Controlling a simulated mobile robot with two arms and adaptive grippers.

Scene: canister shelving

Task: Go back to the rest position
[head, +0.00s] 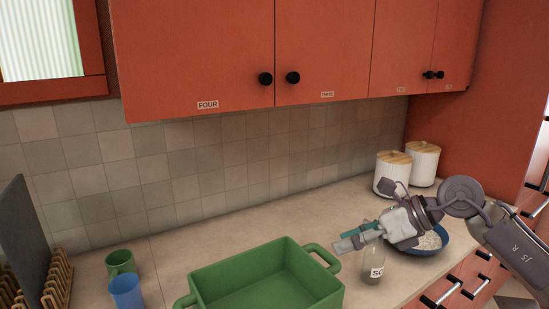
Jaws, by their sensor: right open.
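My right gripper (352,239) reaches in from the right over the counter, its fingers pointing left. It is open, with nothing seen between its fingers. It overlaps the upper part of a clear bottle (373,268) with a white label; I cannot tell whether they touch. The bottle stands upright on the counter, to the right of a green tray with handles (318,289). My left gripper is not in view.
Two white canisters with wooden lids (388,182) stand at the back right. A blue bowl (444,246) of pale grains lies under my right arm. Green (120,263) and blue (127,292) cups and a wooden rack (58,280) are at left. Red cabinets (200,50) hang above.

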